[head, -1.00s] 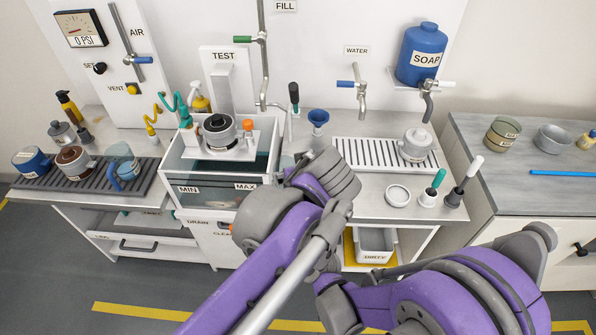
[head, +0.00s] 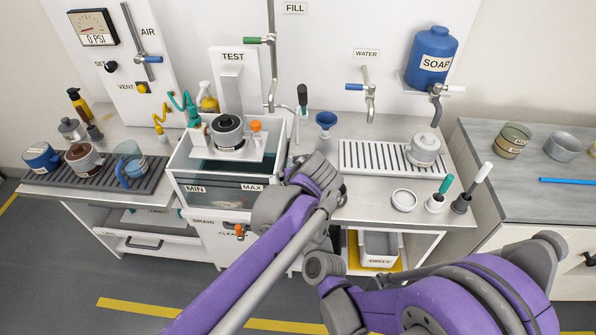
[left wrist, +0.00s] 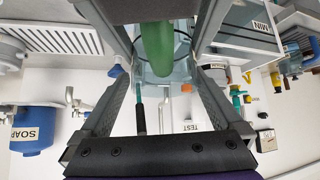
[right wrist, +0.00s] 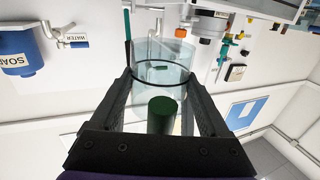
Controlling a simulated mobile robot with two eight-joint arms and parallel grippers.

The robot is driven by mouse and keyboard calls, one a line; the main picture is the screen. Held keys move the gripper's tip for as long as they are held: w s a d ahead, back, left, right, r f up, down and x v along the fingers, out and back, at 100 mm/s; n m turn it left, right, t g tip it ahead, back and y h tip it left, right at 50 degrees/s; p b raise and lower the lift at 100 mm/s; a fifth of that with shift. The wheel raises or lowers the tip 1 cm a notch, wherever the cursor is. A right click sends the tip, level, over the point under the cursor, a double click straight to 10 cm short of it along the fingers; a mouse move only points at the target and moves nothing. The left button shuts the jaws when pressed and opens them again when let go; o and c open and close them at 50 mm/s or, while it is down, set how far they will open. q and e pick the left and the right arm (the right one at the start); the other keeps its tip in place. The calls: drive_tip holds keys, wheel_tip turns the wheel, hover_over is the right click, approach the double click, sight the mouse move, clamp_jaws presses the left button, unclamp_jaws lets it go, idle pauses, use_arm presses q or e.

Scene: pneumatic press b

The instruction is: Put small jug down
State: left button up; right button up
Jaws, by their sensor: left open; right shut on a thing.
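In the right wrist view my right gripper (right wrist: 162,110) is shut on the green handle (right wrist: 162,116) of a clear, see-through jug (right wrist: 165,62). In the left wrist view my left gripper (left wrist: 158,75) is open, with a green handle (left wrist: 157,45) of a clear vessel (left wrist: 180,68) between its fingers. I cannot tell whether both views show the same jug. In the head view both grippers and the jug are hidden behind or below my purple arms.
A water tank (head: 185,187) marked MIN and MAX stands mid-bench. A slatted drain tray (head: 362,157) holds a grey lidded pot (head: 424,150). The grey side counter (head: 500,185) has free room.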

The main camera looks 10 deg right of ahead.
use_arm(q)
drive_tip(key=shift+d, duration=0.1)
drive_tip(key=c, duration=1.2)
drive_tip(key=shift+c, duration=0.2)
use_arm(e)
drive_tip(key=o, duration=1.3)
